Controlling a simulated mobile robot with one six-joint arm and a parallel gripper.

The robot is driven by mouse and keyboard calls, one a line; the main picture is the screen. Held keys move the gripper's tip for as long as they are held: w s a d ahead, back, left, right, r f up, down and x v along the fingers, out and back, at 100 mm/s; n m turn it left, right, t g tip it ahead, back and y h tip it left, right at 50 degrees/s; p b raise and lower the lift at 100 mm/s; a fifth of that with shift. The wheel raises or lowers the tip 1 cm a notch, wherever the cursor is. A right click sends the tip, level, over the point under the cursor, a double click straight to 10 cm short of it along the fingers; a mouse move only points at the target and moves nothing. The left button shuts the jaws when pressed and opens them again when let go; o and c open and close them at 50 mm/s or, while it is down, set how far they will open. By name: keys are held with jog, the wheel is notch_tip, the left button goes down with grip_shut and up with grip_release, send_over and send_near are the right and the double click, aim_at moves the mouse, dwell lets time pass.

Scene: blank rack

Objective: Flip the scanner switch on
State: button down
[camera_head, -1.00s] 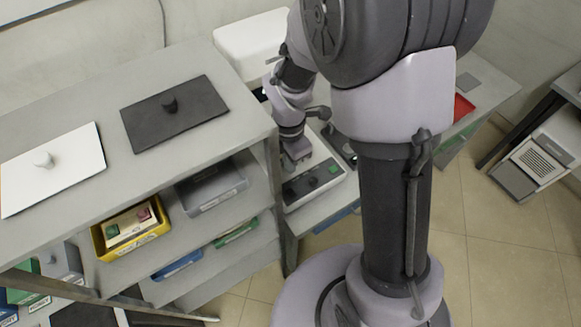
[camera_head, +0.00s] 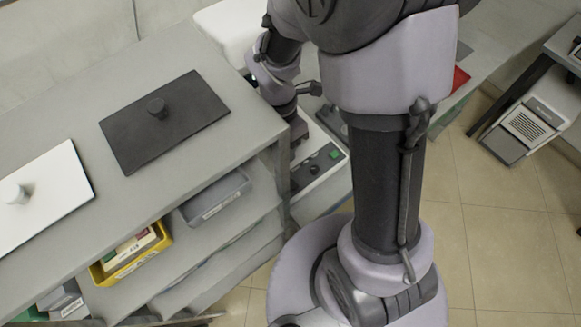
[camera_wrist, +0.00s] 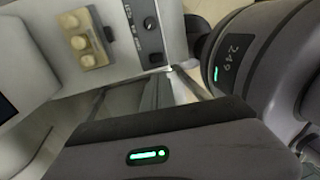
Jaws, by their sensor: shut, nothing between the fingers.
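A pale device with a black control panel (camera_head: 318,165) stands on a low surface just right of the shelf, in the head view. The panel carries a green button (camera_head: 335,154) and a dark round knob.
The grey shelf (camera_head: 60,130) fills the left, with a black lidded plate (camera_head: 185,128) and a white one (camera_head: 50,200) on top. Its corner stands close to my gripper. A beige block with several knobs (camera_wrist: 85,38) lies near the panel.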

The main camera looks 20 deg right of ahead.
aim_at(295, 186)
jog(key=f+b, duration=0.2)
jog(key=f, duration=0.2)
jog(key=s+f+b, duration=0.1)
jog(key=f, duration=0.3)
jog(key=s+f+b, duration=0.1)
jog(key=f+b, duration=0.1)
jog(key=f, duration=0.3)
jog(key=shift+s+d+b, duration=0.1)
jog(key=shift+d+b, duration=0.2)
jog(key=shift+d, duration=0.05)
